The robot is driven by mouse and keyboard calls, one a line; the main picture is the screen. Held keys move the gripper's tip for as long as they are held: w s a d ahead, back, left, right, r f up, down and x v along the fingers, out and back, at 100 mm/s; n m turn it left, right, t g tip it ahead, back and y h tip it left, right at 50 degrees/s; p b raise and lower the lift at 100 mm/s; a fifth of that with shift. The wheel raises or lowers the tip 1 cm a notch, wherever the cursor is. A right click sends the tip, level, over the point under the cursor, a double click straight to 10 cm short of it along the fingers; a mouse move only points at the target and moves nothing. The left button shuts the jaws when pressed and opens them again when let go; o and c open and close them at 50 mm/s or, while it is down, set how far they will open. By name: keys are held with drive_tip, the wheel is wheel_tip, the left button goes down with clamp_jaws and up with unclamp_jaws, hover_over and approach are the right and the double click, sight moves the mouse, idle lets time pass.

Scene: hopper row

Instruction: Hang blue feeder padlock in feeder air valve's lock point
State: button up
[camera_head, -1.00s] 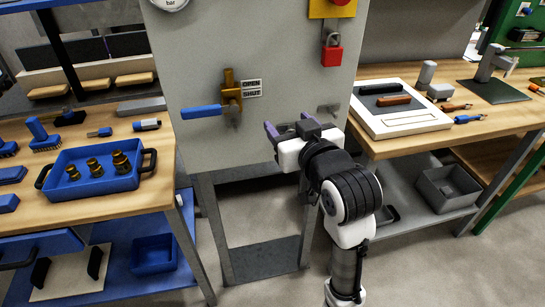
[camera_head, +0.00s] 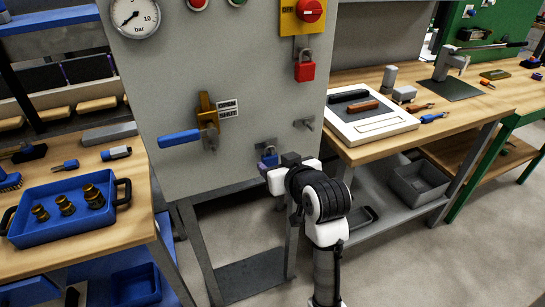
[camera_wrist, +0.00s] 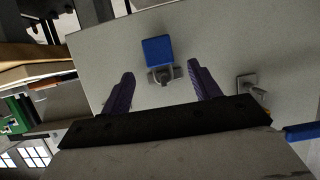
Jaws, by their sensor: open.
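The blue padlock (camera_head: 269,159) hangs body down from a small grey bracket (camera_head: 265,146) low on the grey panel, right of the valve. In the wrist view, where the panel appears upside down, the blue padlock body (camera_wrist: 157,51) shows above its shackle and bracket. My gripper (camera_head: 275,164) is open in front of the padlock; in the wrist view its purple fingers (camera_wrist: 160,69) stand apart on either side, with nothing held. The feeder air valve (camera_head: 207,112) has a brass body and a blue handle (camera_head: 180,138) pointing left. A grey tab (camera_head: 211,139) at the valve looks like its lock point.
A bare peg (camera_head: 306,124) sticks out right of the padlock. A red padlock (camera_head: 305,68) hangs higher, under a red knob. Workbenches flank the panel, with a blue tray (camera_head: 60,225) on the left and a white-framed board (camera_head: 375,122) on the right.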

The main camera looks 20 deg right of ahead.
sight(271, 158)
drive_tip(key=shift+p+x, duration=0.3)
drive_tip(key=shift+x, duration=1.95)
drive_tip(key=shift+r, duration=0.1)
drive_tip(key=c, duration=1.2)
